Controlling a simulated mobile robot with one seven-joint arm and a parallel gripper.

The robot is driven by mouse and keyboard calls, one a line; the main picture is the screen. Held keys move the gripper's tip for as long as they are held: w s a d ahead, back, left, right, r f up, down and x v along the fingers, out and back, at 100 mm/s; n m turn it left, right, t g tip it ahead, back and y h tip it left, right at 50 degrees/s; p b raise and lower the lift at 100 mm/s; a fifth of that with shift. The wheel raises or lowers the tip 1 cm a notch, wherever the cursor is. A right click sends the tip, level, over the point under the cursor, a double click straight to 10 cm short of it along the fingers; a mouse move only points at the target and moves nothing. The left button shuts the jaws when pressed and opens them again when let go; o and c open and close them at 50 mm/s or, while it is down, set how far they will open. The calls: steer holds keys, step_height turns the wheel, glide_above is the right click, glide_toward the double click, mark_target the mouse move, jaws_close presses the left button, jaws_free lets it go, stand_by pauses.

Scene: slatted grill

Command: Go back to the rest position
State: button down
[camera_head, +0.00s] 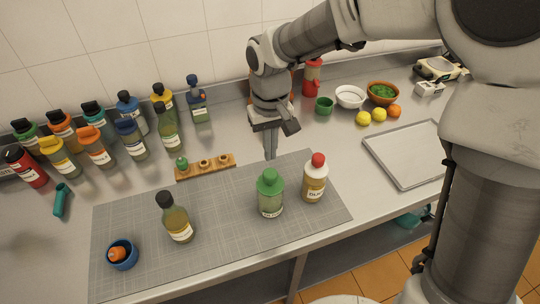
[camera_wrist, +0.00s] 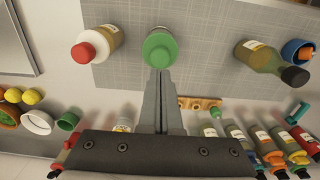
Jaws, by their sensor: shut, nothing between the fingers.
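My gripper (camera_head: 270,155) is shut and empty, pointing down above the counter just behind the grey mat (camera_head: 130,215). In the wrist view its closed fingers (camera_wrist: 161,75) point toward the green-capped bottle (camera_wrist: 160,46). In the head view that bottle (camera_head: 270,197) stands upright on the mat, in front of my gripper and apart from it. A red-capped bottle (camera_head: 315,180) stands to its right. A black-capped bottle (camera_head: 176,220) stands on the mat's left part. A blue cup (camera_head: 122,255) with an orange item inside is at the mat's front left.
A wooden rack (camera_head: 205,167) lies left of my gripper. Several bottles crowd the back left. A teal tube (camera_head: 62,200) lies near them. A metal tray (camera_head: 405,155), lemons (camera_head: 363,118), a white bowl (camera_head: 350,96) and a green cup (camera_head: 324,105) are at right. The mat's middle is clear.

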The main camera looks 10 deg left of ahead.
steer(key=s+d+r+m+t, duration=0.35)
steer(key=d+r, duration=0.65)
steer(key=d, duration=0.4)
steer(key=s+d+r+m+t, duration=0.2)
steer(key=s+d+r+m, duration=0.1)
steer(key=s+d, duration=0.6)
steer(key=shift+s+d, duration=0.3)
steer(key=shift+s, duration=0.35)
steer(key=shift+a, duration=0.1)
stand_by(0.4)
